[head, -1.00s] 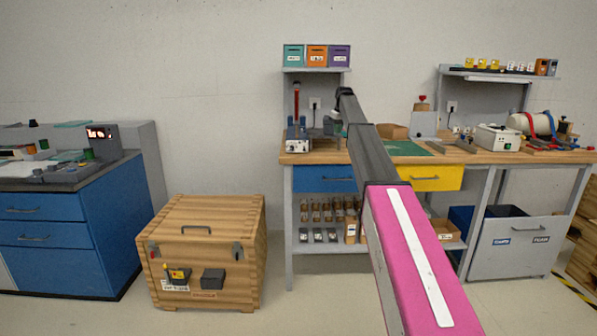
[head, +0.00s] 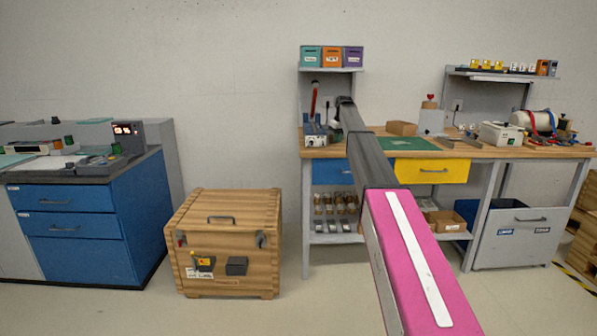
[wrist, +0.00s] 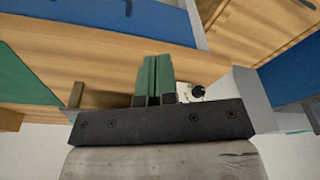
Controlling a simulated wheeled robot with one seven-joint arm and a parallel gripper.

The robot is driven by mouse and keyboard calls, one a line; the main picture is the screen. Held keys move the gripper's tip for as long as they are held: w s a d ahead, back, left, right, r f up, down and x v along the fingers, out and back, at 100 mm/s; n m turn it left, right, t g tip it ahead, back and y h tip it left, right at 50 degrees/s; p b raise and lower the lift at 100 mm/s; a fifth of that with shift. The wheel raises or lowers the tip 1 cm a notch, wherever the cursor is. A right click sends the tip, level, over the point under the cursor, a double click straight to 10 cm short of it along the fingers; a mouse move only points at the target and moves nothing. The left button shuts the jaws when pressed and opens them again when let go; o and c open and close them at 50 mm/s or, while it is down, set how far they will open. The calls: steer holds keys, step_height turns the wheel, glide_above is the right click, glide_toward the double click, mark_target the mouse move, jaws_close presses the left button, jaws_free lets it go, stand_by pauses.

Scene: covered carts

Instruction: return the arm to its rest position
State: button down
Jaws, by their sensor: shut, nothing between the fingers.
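My arm (head: 372,160), dark with a pink section, reaches forward and up across the head view toward the workbench (head: 440,150). Its far end (head: 345,100) shows in front of the left part of the bench, and I cannot make out the fingers there. In the wrist view my gripper (wrist: 154,65) has its two green fingers together with nothing between them. Wooden bench surface and a blue drawer front (wrist: 120,15) lie beyond the fingers in that view.
A wooden crate (head: 225,230) stands on the floor left of the bench. A blue cabinet (head: 90,225) is at far left. Bench items include a green mat (head: 395,147), a cardboard box (head: 402,128) and a white box (head: 500,133). Floor between crate and cabinet is narrow.

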steer(key=s+f+m, duration=0.3)
steer(key=s+f, duration=2.3)
steer(key=s, duration=0.1)
steer(key=s+f+m, duration=0.1)
steer(key=s+f, duration=0.3)
steer(key=s, duration=0.7)
steer(key=s+f+m+g, duration=0.1)
steer(key=s+f, duration=0.4)
steer(key=s, duration=0.5)
steer(key=s+f+h, duration=0.1)
steer(key=s+f, duration=0.3)
steer(key=s, duration=0.7)
steer(key=shift+s+a+f+m+g, duration=0.2)
steer(key=shift+s+f+m+g, duration=0.15)
steer(key=shift+f+m+g, duration=0.05)
